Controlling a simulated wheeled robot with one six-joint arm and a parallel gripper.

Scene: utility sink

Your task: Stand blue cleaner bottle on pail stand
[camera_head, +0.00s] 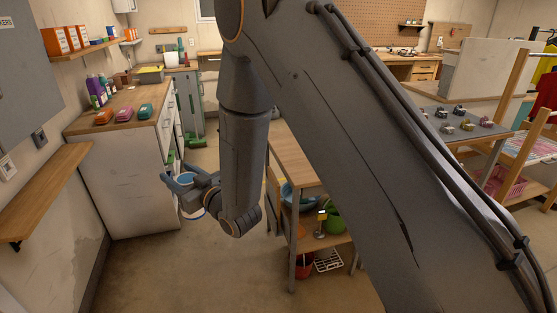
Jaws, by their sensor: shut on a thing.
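My gripper (177,179) is at the left of the middle, in front of the white cabinet's right side. It is shut on a light blue thing (185,177), which looks like the blue cleaner bottle; the fingers and wrist hide much of it, and its tilt cannot be told. The pail stand (293,158) looks to be the wooden shelf unit right of my forearm. The part of its top that shows is bare. My gripper is left of the stand and apart from it. My arm hides the stand's right part.
On the stand's lower shelves are a blue basin (300,196), a green pail (334,219) and a red pail (305,266). The white cabinet (125,175) carries bottles and coloured boxes. A wooden wall shelf (45,190) juts out at left. The floor in front is clear.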

